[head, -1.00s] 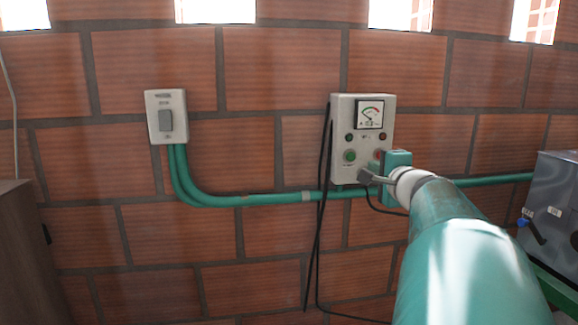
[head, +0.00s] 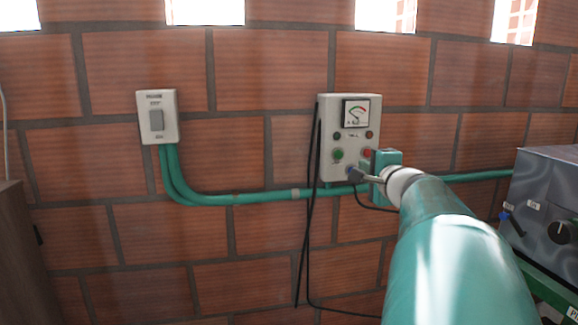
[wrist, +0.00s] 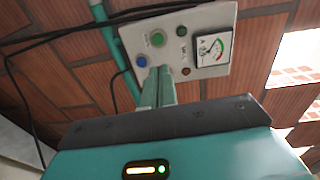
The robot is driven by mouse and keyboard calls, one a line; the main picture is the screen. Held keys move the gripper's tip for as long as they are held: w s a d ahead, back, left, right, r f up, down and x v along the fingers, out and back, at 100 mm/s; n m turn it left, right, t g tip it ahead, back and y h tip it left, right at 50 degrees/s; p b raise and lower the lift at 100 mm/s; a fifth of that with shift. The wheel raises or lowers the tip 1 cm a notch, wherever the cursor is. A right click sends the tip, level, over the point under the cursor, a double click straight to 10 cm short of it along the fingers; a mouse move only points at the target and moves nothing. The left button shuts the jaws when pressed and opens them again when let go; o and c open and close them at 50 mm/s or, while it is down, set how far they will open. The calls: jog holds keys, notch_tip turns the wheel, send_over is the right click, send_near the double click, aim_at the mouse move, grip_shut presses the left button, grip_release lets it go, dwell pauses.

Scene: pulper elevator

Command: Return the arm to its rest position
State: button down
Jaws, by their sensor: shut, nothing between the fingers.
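My arm reaches from the lower right of the head view toward the brick wall. My gripper (head: 357,174) is in front of the lower part of a grey control box (head: 333,110). In the wrist view my gripper's two green fingers (wrist: 158,74) lie side by side, shut, with nothing seen between them. Their tips overlap the lower edge of the control box (wrist: 215,72) there. I cannot tell whether they touch it. The box carries a dial gauge (head: 356,113), a green button (head: 337,154) and a red button (head: 368,153).
A switch box (head: 156,117) is on the wall to the left, with green conduit (head: 240,199) running along the wall. Black cables (head: 309,225) hang below the control box. A dark machine box (head: 548,190) stands at the right edge, and a brown cabinet (head: 20,255) at the left.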

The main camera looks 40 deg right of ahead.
jog(key=shift+w, duration=0.15)
jog(key=w+a+f+n+g+y, duration=0.1)
jog(key=w+a+f+n+y, duration=0.2)
jog(key=a, duration=0.6)
jog(key=w+a+f+n+y, duration=0.2)
jog(key=a+f+n+y, duration=0.15)
jog(key=a, duration=0.45)
jog(key=w+a+f+n+g+y, duration=0.1)
jog(key=w+a+f+n+y, duration=0.15)
jog(key=a+n, duration=0.45)
jog(key=s+a+f+n+g, duration=0.3)
jog(key=s+a+f+n, duration=0.2)
jog(key=a, duration=0.5)
jog(key=s+a+f+n+g, duration=0.4)
jog(key=s+a+f+n, duration=0.1)
jog(key=s+a+f, duration=0.4)
jog(key=shift+a+f+h, duration=0.25)
jog(key=shift+a+h, duration=0.05)
jog(key=shift+a, duration=0.4)
